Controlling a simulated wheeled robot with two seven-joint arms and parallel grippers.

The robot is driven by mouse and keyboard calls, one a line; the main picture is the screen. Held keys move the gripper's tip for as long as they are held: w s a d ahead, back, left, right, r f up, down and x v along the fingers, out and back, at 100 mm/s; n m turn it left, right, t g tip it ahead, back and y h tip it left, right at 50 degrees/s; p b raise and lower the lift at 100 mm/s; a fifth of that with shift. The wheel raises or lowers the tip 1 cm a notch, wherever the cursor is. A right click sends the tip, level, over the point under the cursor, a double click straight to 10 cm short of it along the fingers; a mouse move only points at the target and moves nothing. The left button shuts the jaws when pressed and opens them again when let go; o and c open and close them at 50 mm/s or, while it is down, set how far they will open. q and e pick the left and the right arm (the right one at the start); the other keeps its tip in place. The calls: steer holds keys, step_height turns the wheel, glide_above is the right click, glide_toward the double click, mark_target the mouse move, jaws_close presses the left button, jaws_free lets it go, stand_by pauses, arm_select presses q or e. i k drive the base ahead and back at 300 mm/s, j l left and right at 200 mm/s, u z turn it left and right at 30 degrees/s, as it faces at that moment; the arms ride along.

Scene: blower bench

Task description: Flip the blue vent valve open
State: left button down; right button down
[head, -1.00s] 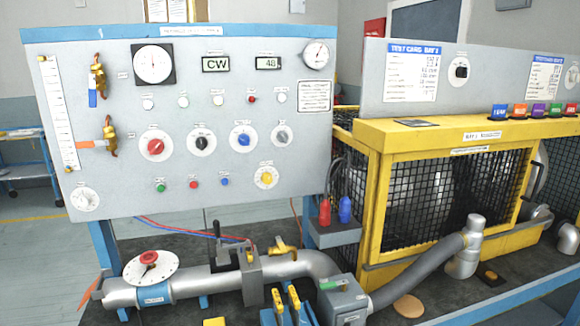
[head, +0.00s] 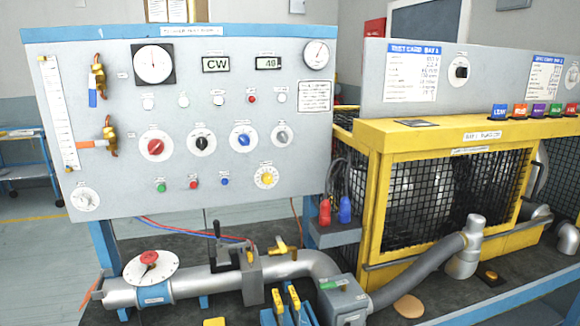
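The blue vent valve is a brass valve (head: 97,75) at the upper left of the grey panel, beside the white vertical scale. Its blue lever (head: 92,98) points straight down. Below it, a second brass valve (head: 110,132) has an orange lever (head: 93,145) that points left, roughly level. Neither of my grippers shows in the head view, and nothing touches the blue lever.
The grey panel (head: 225,100) holds gauges, knobs and buttons. A pipe (head: 200,284) with a red-knobbed dial (head: 149,260) runs along the bench below. A yellow mesh cage (head: 430,133) stands to the right. The space before the panel is clear.

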mark_target(92, 91)
steer(key=j, duration=1.1)
steer(key=k+j, duration=0.1)
steer(key=j, duration=1)
